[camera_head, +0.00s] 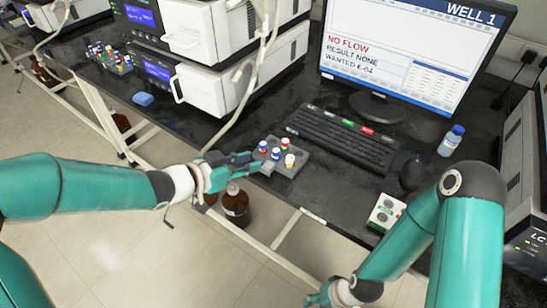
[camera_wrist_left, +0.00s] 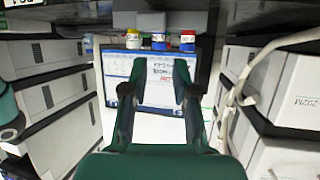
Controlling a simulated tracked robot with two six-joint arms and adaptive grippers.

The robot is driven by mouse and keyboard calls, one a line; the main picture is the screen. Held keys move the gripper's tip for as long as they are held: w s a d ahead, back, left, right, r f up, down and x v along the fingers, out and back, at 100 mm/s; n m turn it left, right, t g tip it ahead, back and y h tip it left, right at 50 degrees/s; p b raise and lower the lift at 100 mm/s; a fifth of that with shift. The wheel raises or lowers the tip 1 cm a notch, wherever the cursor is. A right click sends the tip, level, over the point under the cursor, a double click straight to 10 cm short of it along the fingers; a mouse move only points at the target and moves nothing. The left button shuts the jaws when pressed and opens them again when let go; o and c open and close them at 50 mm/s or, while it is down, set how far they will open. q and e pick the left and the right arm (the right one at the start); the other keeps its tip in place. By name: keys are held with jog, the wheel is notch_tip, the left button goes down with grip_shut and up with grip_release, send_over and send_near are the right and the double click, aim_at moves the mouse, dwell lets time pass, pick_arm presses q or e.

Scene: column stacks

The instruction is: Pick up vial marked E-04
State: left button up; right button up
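My right gripper (camera_head: 322,296) is low at the bottom edge.
A monitor (camera_head: 405,55) reads "NO FLOW, RESULT NONE, WANTED E-04". A keyboard (camera_head: 340,138) lies behind the rack, with a mouse (camera_head: 412,173) at its right. A blue-capped bottle (camera_head: 451,141) stands further right. Another vial rack (camera_head: 110,62) is at far left. White instruments line the back.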

aim_at(270, 161)
pick_arm(q)
jog(key=x, duration=0.8)
jog(key=shift+w+r+b, duration=0.15)
jog(key=shift+r+b, duration=0.05)
jog(key=shift+b, duration=0.2)
jog(key=c, duration=0.5)
